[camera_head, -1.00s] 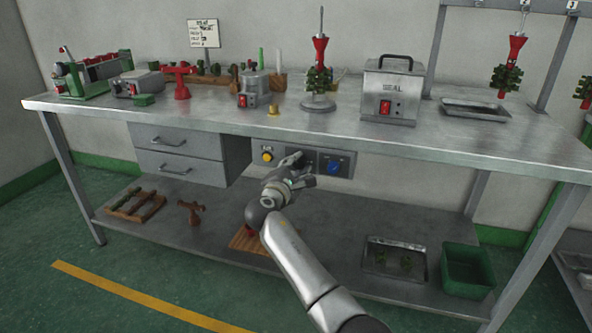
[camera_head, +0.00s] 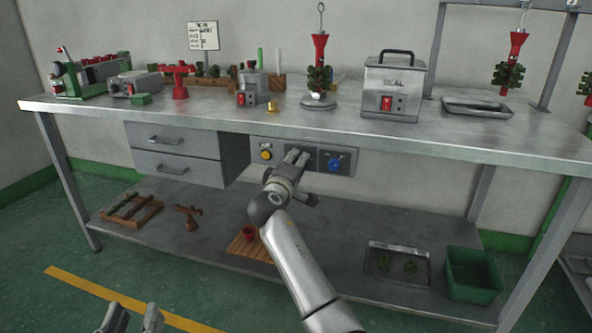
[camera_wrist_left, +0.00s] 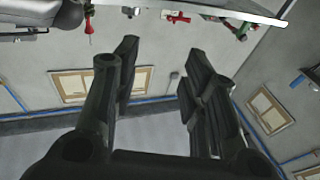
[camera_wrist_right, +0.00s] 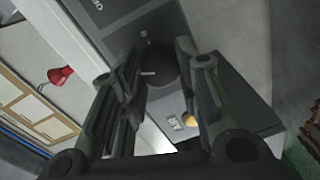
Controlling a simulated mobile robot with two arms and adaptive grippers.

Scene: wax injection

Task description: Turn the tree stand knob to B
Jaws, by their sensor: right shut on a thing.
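The control panel under the bench edge carries a yellow button (camera_head: 266,155), a black knob (camera_wrist_right: 160,74) and a blue knob (camera_head: 334,164). My right gripper (camera_head: 298,156) reaches the middle of the panel and hides the black knob in the head view. In the right wrist view the black knob, with a white pointer line, sits between its fingers, which are shut on it. The tree stand (camera_head: 319,102) holds a red and green tree.
The bench top (camera_head: 210,115) holds a machine with a red switch (camera_head: 392,88), a small grey unit (camera_head: 252,90) and a tray (camera_head: 476,107). Drawers (camera_head: 175,150) are left of the panel. The lower shelf holds a green bin (camera_head: 472,275) and a tray (camera_head: 397,262).

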